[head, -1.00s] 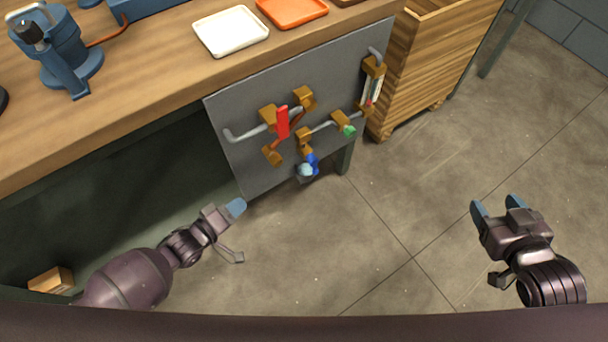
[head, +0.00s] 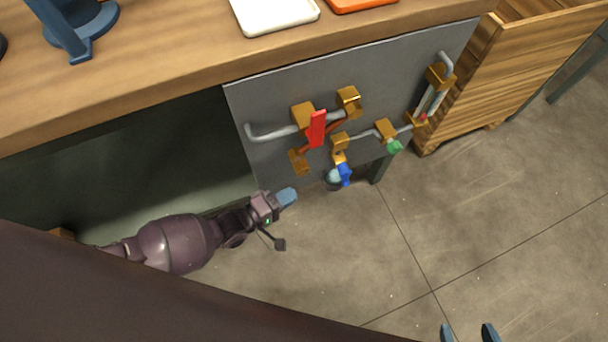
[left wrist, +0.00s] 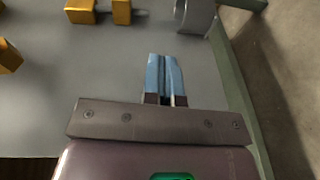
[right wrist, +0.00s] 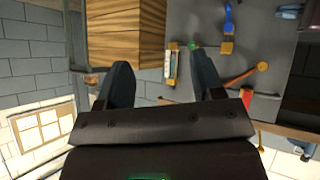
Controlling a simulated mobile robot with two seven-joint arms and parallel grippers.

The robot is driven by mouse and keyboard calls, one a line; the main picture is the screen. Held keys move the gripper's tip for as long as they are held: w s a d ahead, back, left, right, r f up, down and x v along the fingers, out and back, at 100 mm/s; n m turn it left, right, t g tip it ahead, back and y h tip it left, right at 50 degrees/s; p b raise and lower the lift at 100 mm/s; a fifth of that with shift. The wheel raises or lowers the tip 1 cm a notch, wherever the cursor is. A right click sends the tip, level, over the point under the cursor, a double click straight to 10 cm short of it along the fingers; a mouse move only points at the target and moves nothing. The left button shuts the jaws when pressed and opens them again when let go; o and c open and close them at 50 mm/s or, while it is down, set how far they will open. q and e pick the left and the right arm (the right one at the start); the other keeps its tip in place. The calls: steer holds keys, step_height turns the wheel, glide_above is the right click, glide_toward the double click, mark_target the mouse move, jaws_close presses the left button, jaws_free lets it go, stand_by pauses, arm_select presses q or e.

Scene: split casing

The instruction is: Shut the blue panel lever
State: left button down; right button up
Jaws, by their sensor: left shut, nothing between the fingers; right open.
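The blue lever (head: 345,174) sits low on the grey panel (head: 268,92), below a brass fitting and in front of a round grey cup-like part (head: 332,182). It also shows in the right wrist view (right wrist: 229,18). My left gripper (head: 288,197) is shut and empty, to the left of the blue lever and apart from it. In the left wrist view its blue fingertips (left wrist: 165,72) are together in front of the panel, and the blue lever cannot be made out there. My right gripper (head: 470,333) is open and empty at the bottom right, well away from the panel.
A red lever (head: 316,129) and a green lever (head: 394,146) are on the same panel, among brass fittings and grey pipes. A wooden crate (head: 478,85) stands right of the panel. The tabletop (head: 160,70) overhangs above. The floor (head: 480,220) in front is clear.

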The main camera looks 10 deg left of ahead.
mark_target(331, 184)
arm_select(q)
steer(key=x, duration=0.3)
steer(key=s+d+b+x, duration=0.1)
steer(key=x, duration=0.3)
steer(key=b+x, duration=0.1)
steer(key=x, duration=0.3)
steer(key=shift+s+d, duration=0.25)
steer(key=shift+d, duration=0.45)
arm_select(e)
steer(key=shift+w+f+t, duration=0.1)
steer(key=shift+f+t, duration=0.05)
steer(key=shift+t, duration=0.25)
steer(key=shift+d, duration=0.1)
steer(key=shift+d, duration=0.1)
